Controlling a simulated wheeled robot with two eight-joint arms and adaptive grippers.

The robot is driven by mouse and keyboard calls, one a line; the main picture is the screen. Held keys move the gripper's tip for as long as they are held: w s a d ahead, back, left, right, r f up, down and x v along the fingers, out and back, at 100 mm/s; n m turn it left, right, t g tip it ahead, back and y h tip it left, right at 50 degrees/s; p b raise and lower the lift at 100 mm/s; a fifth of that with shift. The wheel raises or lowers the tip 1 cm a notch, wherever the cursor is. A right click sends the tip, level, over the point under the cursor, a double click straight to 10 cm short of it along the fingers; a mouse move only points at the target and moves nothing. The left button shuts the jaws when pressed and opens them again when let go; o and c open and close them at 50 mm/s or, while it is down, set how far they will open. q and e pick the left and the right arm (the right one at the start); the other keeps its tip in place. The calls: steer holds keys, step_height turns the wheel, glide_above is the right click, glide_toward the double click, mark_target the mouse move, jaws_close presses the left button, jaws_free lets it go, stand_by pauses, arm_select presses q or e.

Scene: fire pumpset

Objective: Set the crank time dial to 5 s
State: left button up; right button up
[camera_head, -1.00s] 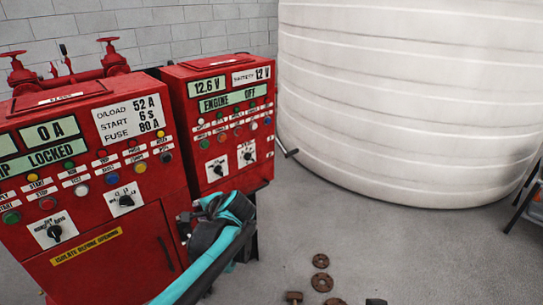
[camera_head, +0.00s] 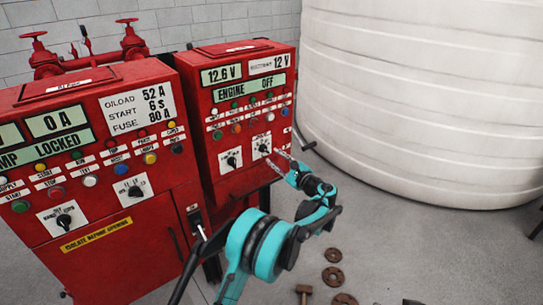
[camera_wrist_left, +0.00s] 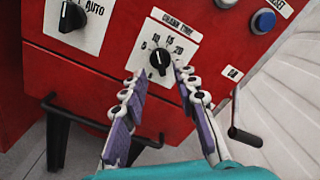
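The crank time dial (camera_head: 264,148) is a black knob on a white square plate, low on the right red panel. In the left wrist view the dial (camera_wrist_left: 160,58) shows close up under a "CRANK TIME" label, with 5, 10, 15 and 20 marked around it. Its pointer looks roughly upward, but I cannot tell the exact number. My left gripper (camera_head: 273,157) is in front of the dial's plate. In the left wrist view the left gripper (camera_wrist_left: 157,74) is open, its fingertips either side of the knob and seemingly just short of it. My right gripper is not in view.
A selector knob (camera_head: 231,161) marked AUTO sits left of the dial. A blue button (camera_wrist_left: 264,20) and a crank handle (camera_wrist_left: 245,133) are to its right. A large white tank (camera_head: 420,100) stands at the right. Rusty flanges (camera_head: 333,277) lie on the floor.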

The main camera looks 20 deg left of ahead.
mark_target(266, 151)
arm_select(q)
steer(key=b+x, duration=0.1)
steer(key=x, duration=0.3)
jaws_close()
steer(key=shift+n, duration=0.3)
steer(key=n+p, duration=0.1)
steer(key=n, duration=0.2)
steer(key=shift+n, duration=2.1)
steer(key=shift+f, duration=0.1)
